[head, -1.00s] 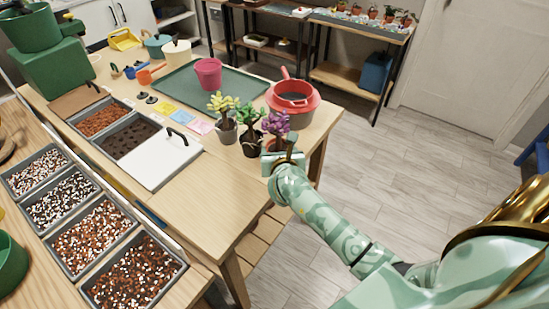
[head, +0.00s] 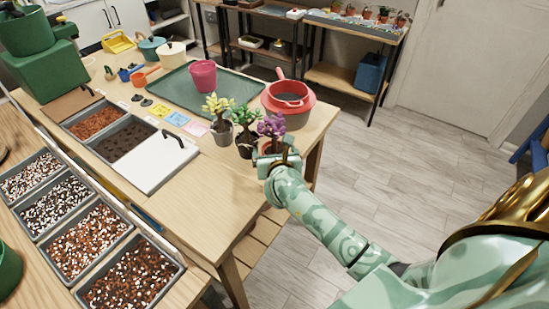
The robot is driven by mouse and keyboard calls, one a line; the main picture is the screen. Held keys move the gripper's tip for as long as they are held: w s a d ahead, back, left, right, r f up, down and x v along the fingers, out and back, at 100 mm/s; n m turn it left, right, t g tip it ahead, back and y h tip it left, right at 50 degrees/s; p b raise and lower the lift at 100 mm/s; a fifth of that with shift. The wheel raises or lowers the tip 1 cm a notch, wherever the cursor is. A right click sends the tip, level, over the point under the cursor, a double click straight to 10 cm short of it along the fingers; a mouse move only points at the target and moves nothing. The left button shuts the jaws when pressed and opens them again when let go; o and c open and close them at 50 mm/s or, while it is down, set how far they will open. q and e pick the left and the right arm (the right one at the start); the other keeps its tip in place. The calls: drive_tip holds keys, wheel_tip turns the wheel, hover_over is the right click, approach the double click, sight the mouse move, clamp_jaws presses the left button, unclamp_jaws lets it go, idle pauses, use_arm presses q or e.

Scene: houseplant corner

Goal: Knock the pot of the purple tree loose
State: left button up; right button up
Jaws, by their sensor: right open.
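The purple tree (head: 271,125) stands near the right edge of the bench, the rightmost of three small trees. Its orange-brown pot (head: 267,145) shows only in part; my right gripper (head: 274,157) hides the rest. My right gripper is open, right at the near side of this pot, with its jaws around or beside the pot; I cannot tell whether they touch it. The tree looks upright. My left gripper is not in view.
Soil bins and a white lid (head: 155,164) lie left. The near bench top (head: 215,205) is clear.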

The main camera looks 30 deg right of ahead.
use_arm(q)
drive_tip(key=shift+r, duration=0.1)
use_arm(e)
drive_tip(key=shift+s, duration=0.1)
